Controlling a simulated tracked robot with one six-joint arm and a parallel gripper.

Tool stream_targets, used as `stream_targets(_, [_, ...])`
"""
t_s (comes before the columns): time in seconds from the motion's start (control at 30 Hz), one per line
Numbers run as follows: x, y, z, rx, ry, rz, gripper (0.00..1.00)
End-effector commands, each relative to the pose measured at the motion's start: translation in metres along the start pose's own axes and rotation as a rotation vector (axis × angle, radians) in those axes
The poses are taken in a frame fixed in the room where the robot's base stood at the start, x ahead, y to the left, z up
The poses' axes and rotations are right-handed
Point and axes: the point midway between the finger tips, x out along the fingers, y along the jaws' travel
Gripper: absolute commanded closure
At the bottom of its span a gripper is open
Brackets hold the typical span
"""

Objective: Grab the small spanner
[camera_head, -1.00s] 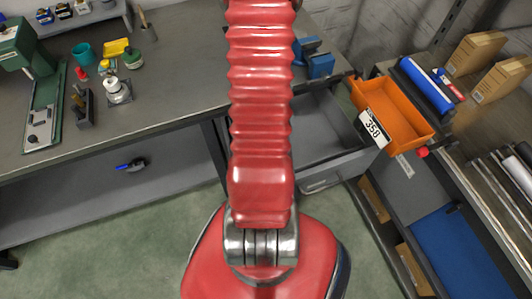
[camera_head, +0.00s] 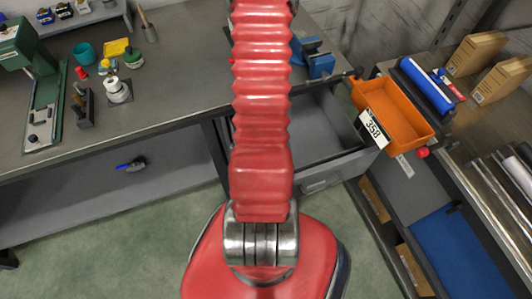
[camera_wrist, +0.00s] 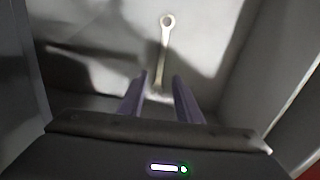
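A small spanner (camera_wrist: 165,40) with a round ring end lies on the light grey floor of what looks like a drawer in the wrist view, ring end pointing away from me. My gripper (camera_wrist: 160,85) is open, its two dark fingers apart with nothing held. The spanner's near end lies between and just beyond the fingertips in the picture; I cannot tell the height gap. In the head view my red arm hides the gripper, and the spanner is not visible there.
Grey walls of the drawer rise on both sides in the wrist view. In the head view an open grey drawer (camera_head: 318,135) sits under the workbench (camera_head: 180,85). An orange bin (camera_head: 390,112) stands right of it, and a blue vise (camera_head: 318,62) is on the bench above.

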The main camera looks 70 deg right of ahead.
Motion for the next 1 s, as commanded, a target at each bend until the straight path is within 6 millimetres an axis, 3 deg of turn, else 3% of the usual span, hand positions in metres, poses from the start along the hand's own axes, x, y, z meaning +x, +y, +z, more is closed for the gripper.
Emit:
stream_targets(0.6, [0.053, -0.001, 0.000, 0.001, 0.000, -0.001, 0.69])
stream_targets(1.0, [0.056, 0.000, 0.000, 0.001, 0.000, 0.000, 0.69])
